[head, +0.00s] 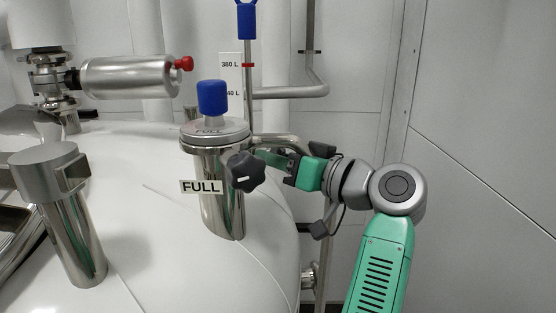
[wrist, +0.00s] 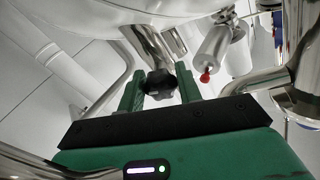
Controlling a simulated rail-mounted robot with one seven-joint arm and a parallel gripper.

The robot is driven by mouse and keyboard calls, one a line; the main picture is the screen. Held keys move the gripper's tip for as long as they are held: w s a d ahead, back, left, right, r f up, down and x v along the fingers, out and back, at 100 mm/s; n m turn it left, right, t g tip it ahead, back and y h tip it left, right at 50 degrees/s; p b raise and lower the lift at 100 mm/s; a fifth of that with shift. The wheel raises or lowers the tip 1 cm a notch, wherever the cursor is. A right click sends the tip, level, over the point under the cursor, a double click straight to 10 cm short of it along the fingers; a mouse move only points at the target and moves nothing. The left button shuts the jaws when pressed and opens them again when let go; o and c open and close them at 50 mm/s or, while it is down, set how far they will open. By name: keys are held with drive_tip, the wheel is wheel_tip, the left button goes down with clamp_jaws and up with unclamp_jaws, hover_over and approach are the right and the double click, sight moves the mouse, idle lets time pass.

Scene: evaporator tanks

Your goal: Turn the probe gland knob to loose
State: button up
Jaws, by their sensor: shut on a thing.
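A black lobed knob (head: 243,171) with a white pointer mark sits on the side of a steel cylinder (head: 222,212). A "FULL" label (head: 201,187) is just left of it. My gripper (head: 265,156) comes in from the right, with its green fingers at the knob, partly hidden behind it. In the wrist view the black knob (wrist: 160,84) lies between the two green fingers (wrist: 159,92), and they are shut on it. The cylinder has a steel lid and a blue cap (head: 212,97) on top.
The white tank top (head: 130,180) spreads below and left. A bent steel pipe (head: 290,92) and a level scale (head: 231,75) stand behind. A steel cylinder with a red tip (head: 130,77) is at upper left. A capped steel post (head: 62,210) stands at lower left.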

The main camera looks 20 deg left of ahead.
drive_tip(key=o, duration=1)
drive_tip(key=v, duration=0.8)
drive_tip(key=shift+a+b, duration=0.1)
drive_tip(key=shift+b, duration=0.2)
